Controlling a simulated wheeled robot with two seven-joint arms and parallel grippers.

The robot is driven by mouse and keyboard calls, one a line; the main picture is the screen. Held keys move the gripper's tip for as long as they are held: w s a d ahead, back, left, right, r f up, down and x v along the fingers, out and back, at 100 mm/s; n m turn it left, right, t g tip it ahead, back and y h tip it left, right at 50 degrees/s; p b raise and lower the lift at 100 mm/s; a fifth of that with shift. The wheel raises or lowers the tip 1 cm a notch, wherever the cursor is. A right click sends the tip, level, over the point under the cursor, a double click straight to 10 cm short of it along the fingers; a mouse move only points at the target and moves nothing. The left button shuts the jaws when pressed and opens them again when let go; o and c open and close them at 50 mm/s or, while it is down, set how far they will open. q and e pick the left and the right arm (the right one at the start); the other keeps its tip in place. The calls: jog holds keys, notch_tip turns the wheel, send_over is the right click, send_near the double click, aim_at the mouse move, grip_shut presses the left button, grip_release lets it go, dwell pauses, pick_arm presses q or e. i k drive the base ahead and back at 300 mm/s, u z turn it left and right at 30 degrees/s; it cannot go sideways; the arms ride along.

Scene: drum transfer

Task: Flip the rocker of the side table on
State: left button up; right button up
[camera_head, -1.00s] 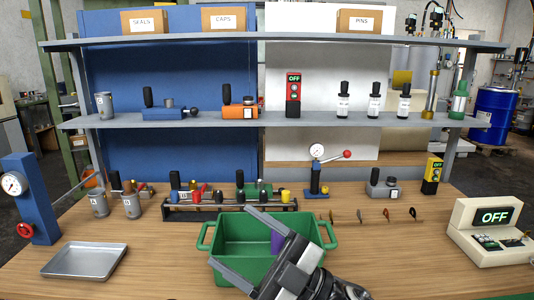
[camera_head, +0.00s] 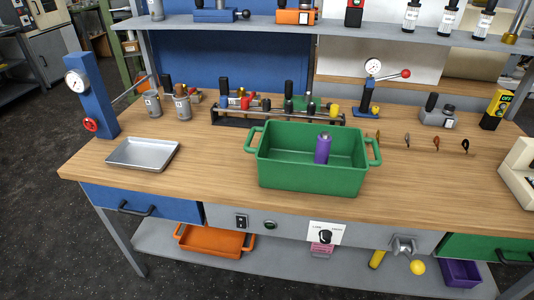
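A small dark switch plate (camera_head: 241,221), which looks like a rocker, is set in the grey front panel below the workbench top. Its on or off position is too small to tell. Next to it on the panel are a green round button (camera_head: 269,225) and a black rotary knob (camera_head: 325,236) on a white label. I cannot make out a separate side table in this view. Neither of my grippers is in view.
A green crate (camera_head: 310,180) holding a purple bottle (camera_head: 322,148) stands on the workbench (camera_head: 410,190) above the panel. A metal tray (camera_head: 143,154) lies at left. A blue drawer (camera_head: 150,205) and green drawer (camera_head: 485,248) flank the panel. The floor at front left is clear.

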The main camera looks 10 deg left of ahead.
aim_at(241, 219)
jog(key=z, duration=0.5)
jog(key=k, duration=0.9)
jog(key=u, duration=0.1)
